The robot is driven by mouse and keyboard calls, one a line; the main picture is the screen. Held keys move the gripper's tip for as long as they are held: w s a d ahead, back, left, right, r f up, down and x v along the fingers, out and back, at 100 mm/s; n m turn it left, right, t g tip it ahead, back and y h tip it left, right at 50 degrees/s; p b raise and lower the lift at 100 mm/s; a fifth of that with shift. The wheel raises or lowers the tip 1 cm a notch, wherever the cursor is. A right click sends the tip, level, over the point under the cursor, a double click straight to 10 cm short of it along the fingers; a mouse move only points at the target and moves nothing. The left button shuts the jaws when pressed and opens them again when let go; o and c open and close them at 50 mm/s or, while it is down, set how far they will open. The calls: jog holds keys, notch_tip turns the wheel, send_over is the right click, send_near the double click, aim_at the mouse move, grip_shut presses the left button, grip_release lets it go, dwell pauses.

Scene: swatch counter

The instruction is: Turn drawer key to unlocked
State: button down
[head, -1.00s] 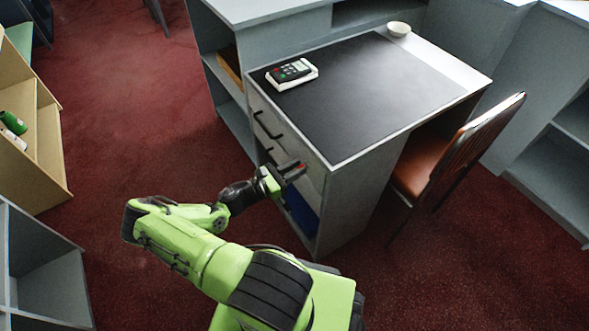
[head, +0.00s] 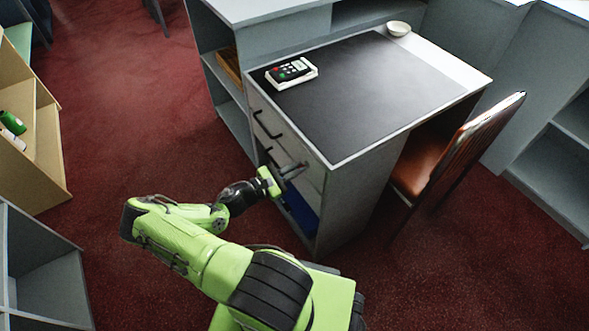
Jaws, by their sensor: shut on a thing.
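The desk (head: 350,205) has a pale drawer front (head: 290,125) on its left side with dark bar handles. My gripper (head: 293,170) is at this front, near its right end and below the desktop edge. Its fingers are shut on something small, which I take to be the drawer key. The key itself is hidden by the fingers or too small to make out, so its angle cannot be read.
A device with coloured buttons (head: 291,71) and a white bowl (head: 398,29) stand on the desk. A brown chair (head: 425,160) is at the desk's right side. Grey shelves stand behind and at right. Red carpet (head: 140,130) is clear left of the desk.

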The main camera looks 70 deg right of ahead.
jog(key=m, duration=0.2)
jog(key=m+b, duration=0.1)
jog(key=m, duration=0.4)
jog(key=shift+s+a+f, duration=0.15)
jog(key=shift+a+f, duration=0.05)
jog(key=shift+f, duration=0.05)
jog(key=m, duration=0.2)
jog(key=m+b, duration=0.1)
jog(key=shift+s+f+m, duration=0.1)
jog(key=shift+f+m, duration=0.1)
jog(key=shift+m, duration=0.2)
jog(key=shift+a+f+m+b, duration=0.1)
jog(key=shift+m+b, duration=0.5)
jog(key=shift+m, duration=1)
jog(key=c, duration=1.2)
grip_release()
